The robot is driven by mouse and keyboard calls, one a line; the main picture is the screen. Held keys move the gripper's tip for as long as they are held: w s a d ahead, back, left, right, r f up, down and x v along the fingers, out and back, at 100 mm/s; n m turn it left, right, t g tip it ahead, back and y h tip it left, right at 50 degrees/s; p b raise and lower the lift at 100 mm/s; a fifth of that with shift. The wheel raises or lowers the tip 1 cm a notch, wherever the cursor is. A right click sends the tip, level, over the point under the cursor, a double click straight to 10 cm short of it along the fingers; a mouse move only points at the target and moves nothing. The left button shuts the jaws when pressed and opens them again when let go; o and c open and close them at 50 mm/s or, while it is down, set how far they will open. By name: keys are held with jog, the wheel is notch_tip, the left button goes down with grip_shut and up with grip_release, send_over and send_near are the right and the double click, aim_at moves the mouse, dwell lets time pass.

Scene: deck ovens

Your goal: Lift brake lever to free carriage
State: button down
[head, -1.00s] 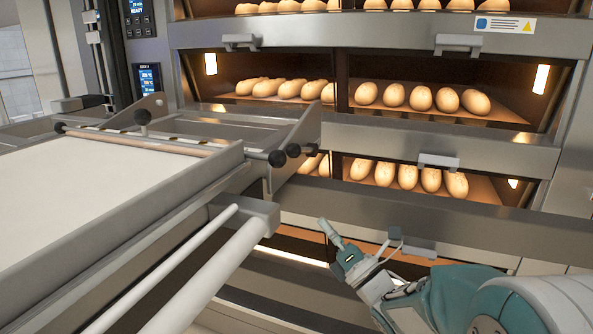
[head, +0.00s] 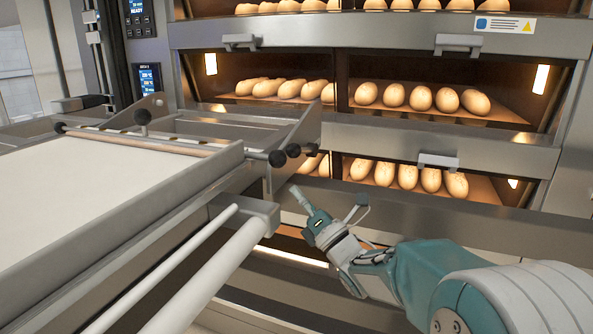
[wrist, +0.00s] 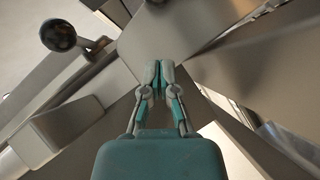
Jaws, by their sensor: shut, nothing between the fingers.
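The carriage (head: 215,178), a steel loader frame with a pale belt bed, fills the left of the head view. Black round knobs (head: 277,158) stick out at its right end, and another stands on top; I cannot tell which belongs to the brake lever. My gripper (head: 297,194) is shut and empty, just right of and below the knobs, near the carriage's side. In the wrist view my gripper (wrist: 158,68) has its fingertips together in front of a flat metal plate. A dark knob (wrist: 58,36) on a rod shows to the upper left, apart from the fingers.
Deck ovens with loaves (head: 420,98) stand behind, with metal door handles (head: 438,161) sticking out. Two pale bars (head: 205,272) run along the carriage's near side, below and left of my gripper. A control panel (head: 148,78) is at the upper left.

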aim_at(295, 152)
jog(key=shift+w+a+r, duration=0.15)
jog(key=shift+w+r, duration=0.65)
jog(key=shift+r, duration=0.25)
jog(key=shift+w+a+r, duration=0.1)
jog(key=shift+w+r, duration=0.65)
jog(key=shift+r, duration=0.25)
jog(key=shift+r, duration=0.15)
jog(key=shift+r+m+h, duration=0.3)
jog(key=shift+m+h, duration=0.1)
jog(key=shift+m, duration=0.2)
jog(key=shift+r, duration=0.15)
jog(key=shift+w+r+m+t+h, duration=0.15)
jog(key=shift+r+m+t+h, duration=0.25)
jog(key=shift+r+m+h, duration=0.5)
jog(key=r+m+h, duration=0.1)
jog(key=w+r+m+h, duration=0.1)
jog(key=r+m, duration=0.1)
jog(key=w+d+r+m+h, duration=0.1)
jog(key=r+m, duration=0.1)
jog(key=shift+w, duration=0.15)
jog(key=w+d+r, duration=0.2)
jog(key=w+r, duration=0.2)
jog(key=w, duration=0.1)
jog(key=shift+w+r, duration=0.2)
jog(key=shift+r, duration=0.15)
